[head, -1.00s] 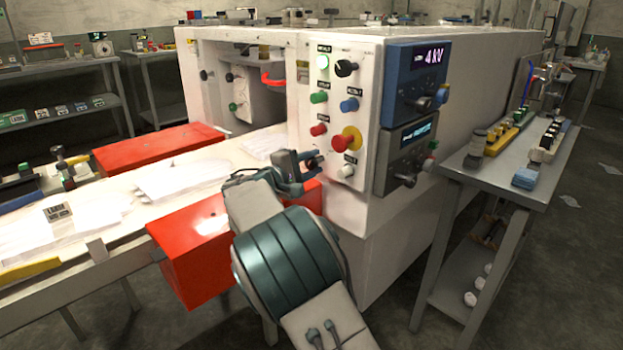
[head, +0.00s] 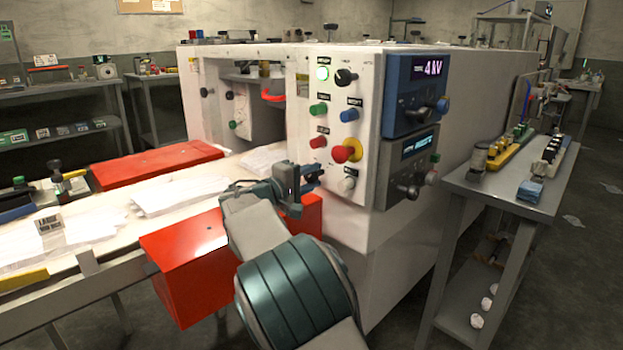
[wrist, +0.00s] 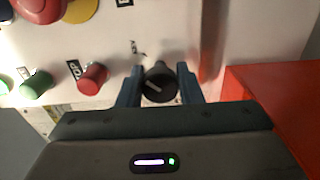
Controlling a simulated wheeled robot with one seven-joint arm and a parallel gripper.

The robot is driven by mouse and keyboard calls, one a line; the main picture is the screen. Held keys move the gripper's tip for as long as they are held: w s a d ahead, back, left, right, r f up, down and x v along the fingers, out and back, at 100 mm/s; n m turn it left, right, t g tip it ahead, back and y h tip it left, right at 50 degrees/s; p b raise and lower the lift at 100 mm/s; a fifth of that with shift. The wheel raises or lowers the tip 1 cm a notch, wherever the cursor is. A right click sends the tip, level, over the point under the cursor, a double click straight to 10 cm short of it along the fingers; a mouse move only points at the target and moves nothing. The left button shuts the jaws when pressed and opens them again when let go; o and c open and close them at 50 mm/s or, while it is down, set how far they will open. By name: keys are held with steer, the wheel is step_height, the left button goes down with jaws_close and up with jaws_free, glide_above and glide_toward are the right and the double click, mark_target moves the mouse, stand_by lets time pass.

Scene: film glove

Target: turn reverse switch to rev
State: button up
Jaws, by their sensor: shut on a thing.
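A small dark label (wrist: 136,47) sits beside the knob, too blurred to read. In the head view my gripper (head: 311,178) is at the lower left of the button panel (head: 362,120), and it hides the knob.
A red mushroom button (head: 347,150) on a yellow ring and a red button (head: 318,141) are close by. A red box (head: 185,262) lies below my arm. A grey side table (head: 490,190) stands to the right.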

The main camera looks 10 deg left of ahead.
steer(key=o, duration=0.9)
steer(key=shift+o, duration=0.2)
steer(key=shift+s+a, duration=0.3)
steer(key=p+v, duration=0.2)
steer(key=v, duration=1.1)
steer(key=shift+p, duration=0.35)
